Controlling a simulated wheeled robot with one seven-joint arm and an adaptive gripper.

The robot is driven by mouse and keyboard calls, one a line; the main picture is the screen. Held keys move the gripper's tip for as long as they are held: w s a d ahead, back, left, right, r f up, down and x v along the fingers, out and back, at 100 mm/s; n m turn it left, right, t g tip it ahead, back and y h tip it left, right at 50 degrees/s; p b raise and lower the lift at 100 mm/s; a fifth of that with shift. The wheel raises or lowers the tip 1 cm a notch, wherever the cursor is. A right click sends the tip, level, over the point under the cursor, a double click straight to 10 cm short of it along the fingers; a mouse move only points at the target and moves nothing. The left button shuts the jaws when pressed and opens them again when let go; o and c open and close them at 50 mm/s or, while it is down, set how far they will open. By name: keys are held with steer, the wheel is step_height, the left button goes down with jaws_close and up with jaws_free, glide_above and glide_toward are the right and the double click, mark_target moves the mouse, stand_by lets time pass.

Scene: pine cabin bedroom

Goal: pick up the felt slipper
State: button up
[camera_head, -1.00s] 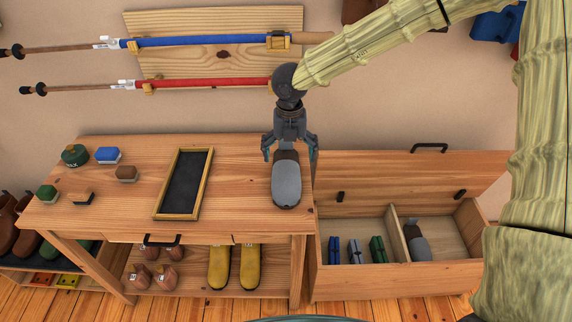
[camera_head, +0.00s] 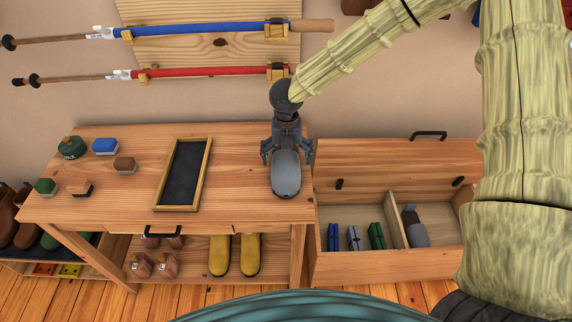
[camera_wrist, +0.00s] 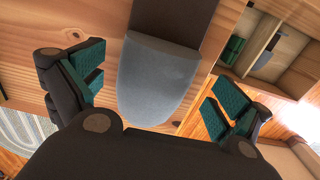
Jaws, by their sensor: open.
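A grey felt slipper (camera_head: 286,176) with a dark brown opening lies on the right end of the wooden bench top (camera_head: 240,150). My gripper (camera_head: 287,152) is open above the slipper's far part, with one finger out to each side of it. In the wrist view the slipper (camera_wrist: 158,80) lies between the two teal-padded fingers of my gripper (camera_wrist: 160,98), with a gap on both sides. In the head view my gripper hides the slipper's far end. A second grey slipper (camera_head: 416,232) lies in the right compartment of the open chest (camera_head: 390,262).
A framed dark tray (camera_head: 184,172) lies left of the slipper. Several brushes and a green tin (camera_head: 71,147) stand at the bench's left. Yellow footwear (camera_head: 221,256) stands on the shelf below. Ski poles (camera_head: 200,30) hang on the wall behind.

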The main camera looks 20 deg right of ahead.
mark_target(286, 158)
steer(key=shift+a+f, duration=0.1)
steer(key=shift+f, duration=1.5)
steer(key=c, duration=1)
